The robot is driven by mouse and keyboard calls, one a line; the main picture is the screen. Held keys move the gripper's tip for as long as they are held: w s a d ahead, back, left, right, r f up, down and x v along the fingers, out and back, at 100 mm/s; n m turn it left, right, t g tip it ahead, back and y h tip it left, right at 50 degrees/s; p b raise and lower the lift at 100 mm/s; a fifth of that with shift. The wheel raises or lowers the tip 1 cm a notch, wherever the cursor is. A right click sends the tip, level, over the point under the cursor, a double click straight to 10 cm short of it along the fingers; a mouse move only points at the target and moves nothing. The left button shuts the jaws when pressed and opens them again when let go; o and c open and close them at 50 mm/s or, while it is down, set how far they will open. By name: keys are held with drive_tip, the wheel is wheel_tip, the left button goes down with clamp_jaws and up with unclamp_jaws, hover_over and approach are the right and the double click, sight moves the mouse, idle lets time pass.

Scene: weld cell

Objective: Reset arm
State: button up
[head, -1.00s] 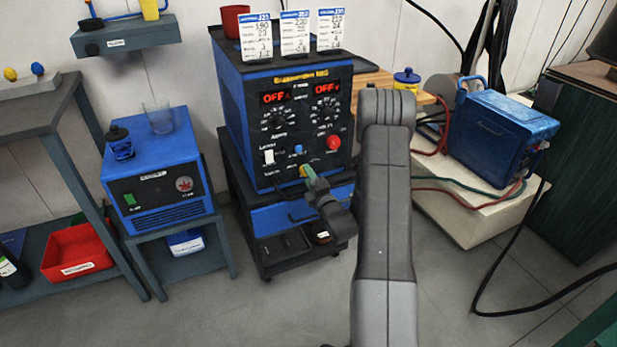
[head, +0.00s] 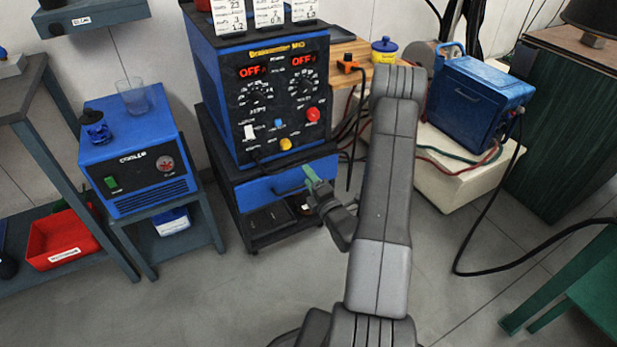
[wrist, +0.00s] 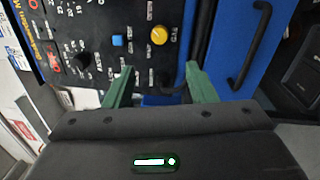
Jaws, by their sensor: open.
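My gripper (head: 312,177) is in front of the blue welding machine, near the drawer below its panel in the head view. In the wrist view my gripper (wrist: 158,90) has its two green fingers apart, with nothing between them. The welding machine (head: 213,62) has a black panel with two red displays reading OFF, a red knob, a blue button and a yellow knob. The yellow knob (wrist: 159,35) shows beyond the fingers in the wrist view, apart from them. My arm hides part of the floor and bench.
A blue cooler (head: 140,150) stands on a stand at left, a red bin (head: 62,240) on the shelf beside it. A blue box (head: 478,100) sits on a pale block (head: 455,190) at right. A black cable (head: 470,225) crosses open floor.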

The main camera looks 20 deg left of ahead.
sight(287, 147)
drive_tip(key=b+x, duration=0.1)
drive_tip(key=x, duration=1.3)
drive_tip(key=shift+b, duration=0.35)
drive_tip(key=shift+s+d, duration=0.1)
drive_tip(key=n, duration=0.4)
drive_tip(key=shift+n+b, duration=0.3)
drive_tip(key=n+g, duration=0.1)
drive_tip(key=n, duration=0.4)
drive_tip(key=shift+y, duration=0.3)
drive_tip(key=n, duration=0.5)
drive_tip(key=shift+r+g, duration=0.15)
drive_tip(key=shift+g, duration=0.15)
drive_tip(key=n+p, duration=0.1)
drive_tip(key=n, duration=0.3)
drive_tip(key=shift+n+p, duration=0.3)
idle(0.4)
